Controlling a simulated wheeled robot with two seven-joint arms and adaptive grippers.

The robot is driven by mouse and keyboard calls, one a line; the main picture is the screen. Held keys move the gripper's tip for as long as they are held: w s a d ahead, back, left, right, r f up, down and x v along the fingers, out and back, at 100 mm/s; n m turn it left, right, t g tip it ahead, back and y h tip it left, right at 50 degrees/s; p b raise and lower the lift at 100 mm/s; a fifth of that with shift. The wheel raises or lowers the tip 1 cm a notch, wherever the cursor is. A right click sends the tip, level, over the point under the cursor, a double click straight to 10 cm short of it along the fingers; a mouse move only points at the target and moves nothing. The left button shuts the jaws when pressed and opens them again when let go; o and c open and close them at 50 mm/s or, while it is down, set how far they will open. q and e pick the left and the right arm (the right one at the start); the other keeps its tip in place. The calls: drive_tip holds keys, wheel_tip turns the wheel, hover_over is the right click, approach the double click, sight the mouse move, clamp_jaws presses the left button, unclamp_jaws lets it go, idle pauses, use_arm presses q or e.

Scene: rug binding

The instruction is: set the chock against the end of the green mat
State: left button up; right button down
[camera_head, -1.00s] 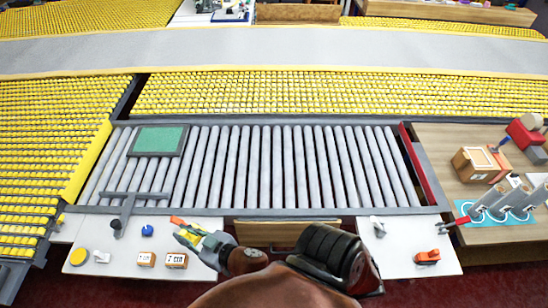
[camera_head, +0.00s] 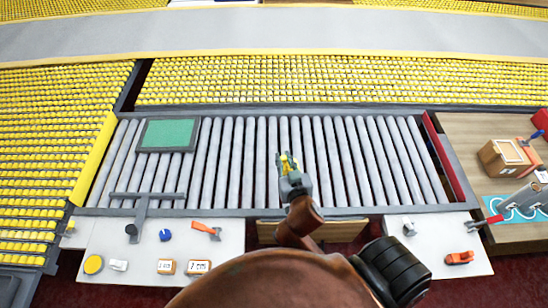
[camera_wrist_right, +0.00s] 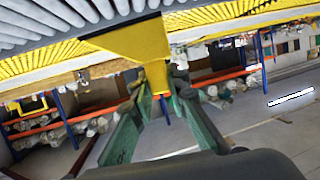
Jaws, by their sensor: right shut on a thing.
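The green mat (camera_head: 167,133) lies flat in a dark frame at the far left of the roller bed (camera_head: 240,170). My right gripper (camera_head: 287,163) is over the middle of the rollers, to the right of the mat and well apart from it. It is shut on a yellow piece, which I take to be the chock (camera_head: 285,160). In the right wrist view the chock (camera_wrist_right: 135,45) is a broad yellow shape with a narrower part between the green fingers (camera_wrist_right: 160,105). The rollers show beyond it. My left gripper is not in view.
A grey T-shaped bar (camera_head: 145,200) lies at the front left of the rollers. The white table (camera_head: 125,240) holds a yellow disc (camera_head: 93,264), a blue knob (camera_head: 165,235), small boxes (camera_head: 197,267) and an orange-handled tool (camera_head: 205,228). A red rail (camera_head: 440,155) edges the right side. The middle rollers are otherwise clear.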

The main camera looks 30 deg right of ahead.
drive_tip(key=d+f+m+g+h, duration=0.1)
drive_tip(key=d+f+m+h, duration=0.15)
drive_tip(key=d, duration=0.45)
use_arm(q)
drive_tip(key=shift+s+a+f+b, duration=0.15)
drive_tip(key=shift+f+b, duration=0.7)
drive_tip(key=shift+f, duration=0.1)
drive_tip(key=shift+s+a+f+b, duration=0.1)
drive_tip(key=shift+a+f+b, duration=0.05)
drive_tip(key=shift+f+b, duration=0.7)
use_arm(e)
drive_tip(key=shift+w+d+f, duration=0.25)
drive_tip(key=shift+w+f, duration=1.8)
drive_tip(key=shift+w, duration=0.2)
drive_tip(key=shift+w+d+f, duration=0.2)
drive_tip(key=shift+w+f, duration=1.85)
drive_tip(key=shift+w, duration=0.15)
drive_tip(key=shift+w+d+f, duration=0.25)
drive_tip(key=shift+w+f, duration=1.8)
drive_tip(key=shift+w, duration=0.2)
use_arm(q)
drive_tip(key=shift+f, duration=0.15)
use_arm(e)
drive_tip(key=shift+f, duration=0.1)
drive_tip(key=c, duration=1.9)
unclamp_jaws()
